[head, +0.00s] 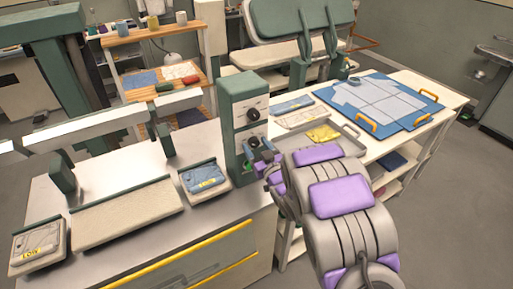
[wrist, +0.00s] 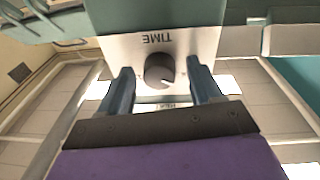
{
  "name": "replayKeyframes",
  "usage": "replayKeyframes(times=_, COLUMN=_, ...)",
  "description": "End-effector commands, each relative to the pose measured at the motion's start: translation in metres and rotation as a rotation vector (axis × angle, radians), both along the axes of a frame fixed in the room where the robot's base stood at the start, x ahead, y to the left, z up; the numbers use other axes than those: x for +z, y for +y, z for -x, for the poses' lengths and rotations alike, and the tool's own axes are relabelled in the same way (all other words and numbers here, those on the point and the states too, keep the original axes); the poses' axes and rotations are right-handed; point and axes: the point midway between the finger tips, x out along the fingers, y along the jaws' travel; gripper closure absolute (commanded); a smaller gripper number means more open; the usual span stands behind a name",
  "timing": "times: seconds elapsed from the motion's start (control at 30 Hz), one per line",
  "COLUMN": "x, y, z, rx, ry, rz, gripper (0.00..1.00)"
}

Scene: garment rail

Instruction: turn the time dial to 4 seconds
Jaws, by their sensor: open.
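The dark round time dial (wrist: 159,70) sits on a pale panel (wrist: 120,48), with the word TIME upside down above it in the wrist view. A light pointer mark shows on its lower right; the setting cannot be read. My gripper (wrist: 161,90) is open, one blue-grey finger on each side of the dial, with visible gaps. In the head view the green control box (head: 237,98) stands at the counter's right end with an upper dial (head: 253,114) and a lower dial (head: 254,141). My gripper (head: 266,160) is at the lower dial and partly hides it.
A grey counter (head: 115,220) holds a pale pressing board (head: 125,212) and folded garments on pads, left (head: 38,243) and right (head: 203,177). A tray (head: 338,143) with yellow cloth lies on the white table behind my arm. Open floor is at right.

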Motion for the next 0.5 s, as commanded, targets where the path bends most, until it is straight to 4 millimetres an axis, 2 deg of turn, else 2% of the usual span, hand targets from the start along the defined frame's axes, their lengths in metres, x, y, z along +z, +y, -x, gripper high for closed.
replayKeyframes(times=0.27, x=-0.001, y=-0.004, z=0.006, rx=0.0, ry=0.002, rz=0.001, gripper=0.36)
replayKeyframes(times=0.5, x=-0.005, y=-0.023, z=0.038, rx=-0.001, ry=0.005, rz=0.003, gripper=0.36)
